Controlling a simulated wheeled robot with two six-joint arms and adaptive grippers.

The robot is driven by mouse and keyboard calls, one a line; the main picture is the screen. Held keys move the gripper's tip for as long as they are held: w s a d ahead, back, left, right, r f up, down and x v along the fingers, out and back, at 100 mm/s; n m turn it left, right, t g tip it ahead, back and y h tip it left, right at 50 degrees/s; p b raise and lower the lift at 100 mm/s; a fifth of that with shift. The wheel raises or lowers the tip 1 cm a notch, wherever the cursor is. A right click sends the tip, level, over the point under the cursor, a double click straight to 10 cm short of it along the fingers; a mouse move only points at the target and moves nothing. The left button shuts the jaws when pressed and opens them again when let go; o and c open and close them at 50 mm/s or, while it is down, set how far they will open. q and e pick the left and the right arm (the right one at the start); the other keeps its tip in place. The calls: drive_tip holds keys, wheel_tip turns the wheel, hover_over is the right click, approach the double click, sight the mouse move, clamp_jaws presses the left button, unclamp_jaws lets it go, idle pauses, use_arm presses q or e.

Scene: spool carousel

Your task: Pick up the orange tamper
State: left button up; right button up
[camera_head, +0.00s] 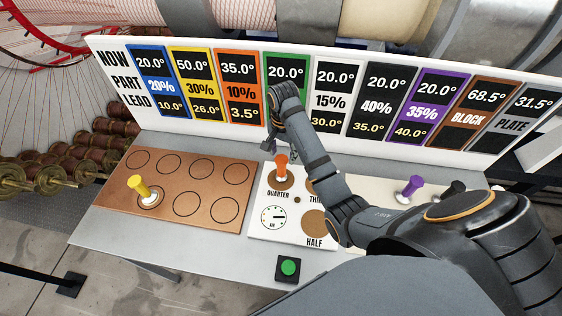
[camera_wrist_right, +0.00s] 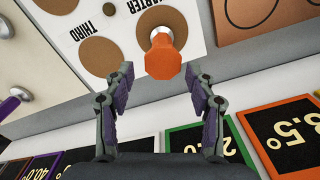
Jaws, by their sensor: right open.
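The orange tamper (camera_head: 281,165) stands upright on the brown disc marked QUARTER on the white panel. It also shows in the right wrist view (camera_wrist_right: 163,58), with its orange octagonal top towards the camera and a pale metal foot beyond. My right gripper (camera_head: 268,147) is just behind the tamper in the head view, partly hidden by its own arm. In the wrist view its two fingers (camera_wrist_right: 160,76) are open and empty, with the tamper between and just beyond their tips. My left gripper is not in view.
A yellow tamper (camera_head: 138,187) stands on the copper board (camera_head: 180,168) at left. A purple tamper (camera_head: 412,187) and a dark one (camera_head: 452,191) stand at right. A sign board (camera_head: 210,130) with coloured labels rises behind. A green button (camera_head: 289,267) sits in front.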

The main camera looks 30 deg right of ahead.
sight(282, 171)
drive_tip(key=shift+s, duration=0.1)
wheel_tip(282, 171, down, 5)
drive_tip(key=b, duration=0.5)
drive_tip(key=shift+s+a+r, duration=0.1)
drive_tip(key=shift+f+b, duration=0.35)
drive_tip(key=f+b, duration=0.1)
drive_tip(key=f, duration=0.1)
drive_tip(key=f+b, duration=0.1)
drive_tip(key=shift+w+a+f+b, duration=0.1)
drive_tip(key=shift+w+b, duration=0.15)
drive_tip(key=shift+b, duration=0.05)
drive_tip(key=shift+f+p, duration=0.45)
drive_tip(key=shift+p, duration=0.15)
drive_tip(key=shift+w+f, duration=0.15)
drive_tip(key=shift+f, duration=0.2)
drive_tip(key=shift+c, duration=1.2)
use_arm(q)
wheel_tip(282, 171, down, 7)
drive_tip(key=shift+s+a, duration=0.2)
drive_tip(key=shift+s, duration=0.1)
use_arm(e)
clamp_jaws()
